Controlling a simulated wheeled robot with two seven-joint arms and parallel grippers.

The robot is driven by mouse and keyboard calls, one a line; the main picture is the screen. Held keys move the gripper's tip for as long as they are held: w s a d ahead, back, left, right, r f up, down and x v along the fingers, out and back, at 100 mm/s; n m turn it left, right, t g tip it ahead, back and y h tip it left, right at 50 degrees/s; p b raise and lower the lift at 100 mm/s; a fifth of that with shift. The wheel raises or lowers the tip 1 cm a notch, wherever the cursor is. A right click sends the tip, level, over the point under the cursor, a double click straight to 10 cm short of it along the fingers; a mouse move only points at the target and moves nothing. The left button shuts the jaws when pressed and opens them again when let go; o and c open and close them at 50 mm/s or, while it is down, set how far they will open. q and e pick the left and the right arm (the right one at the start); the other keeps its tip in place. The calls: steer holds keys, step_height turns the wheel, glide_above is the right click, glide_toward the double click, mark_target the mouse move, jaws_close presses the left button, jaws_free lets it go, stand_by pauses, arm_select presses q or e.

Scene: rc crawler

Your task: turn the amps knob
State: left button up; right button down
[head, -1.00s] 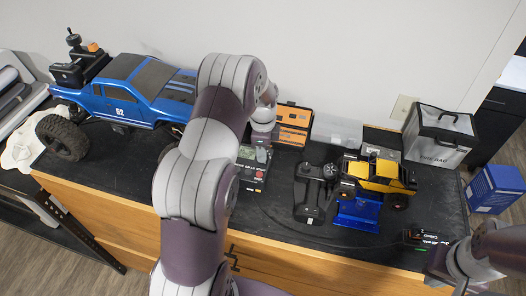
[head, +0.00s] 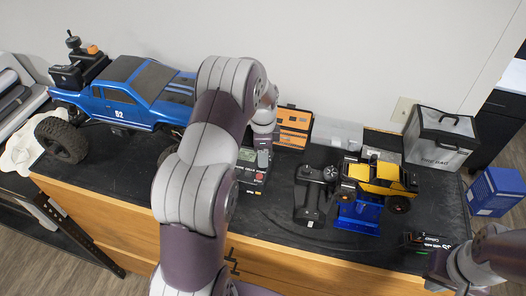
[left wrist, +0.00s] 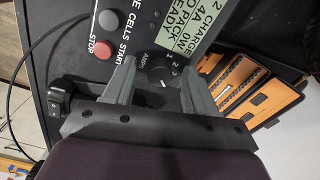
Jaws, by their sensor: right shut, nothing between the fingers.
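The amps knob (left wrist: 162,78) is a small dark dial with a white pointer mark, beside the printed AMPS label and numbers in the left wrist view. It sits on the black charger (head: 253,182), which also has a green-grey screen, a red button and a grey button. My left gripper (left wrist: 160,88) is open, with one grey finger on each side of the knob and visible gaps to it. In the head view my left gripper (head: 263,156) points down over the charger, and the arm hides part of it. My right gripper (head: 437,267) is shut and empty at the lower right.
A blue truck (head: 125,92) stands left of the charger. An orange-lined case (head: 295,128) is behind it. A black transmitter (head: 312,197) and a yellow crawler (head: 380,178) on a blue stand (head: 358,215) are to the right. A black box (head: 428,241) lies near my right gripper.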

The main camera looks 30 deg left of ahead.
arm_select(q)
steer(key=shift+r+b, duration=0.3)
steer(key=shift+b, duration=0.05)
step_height(320, 180, up, 4)
steer(key=shift+f+b, duration=0.1)
steer(key=shift+b, duration=1)
step_height(320, 180, up, 8)
steer(key=p, duration=0.5)
steer(key=shift+r, duration=0.2)
steer(key=shift+s, duration=0.1)
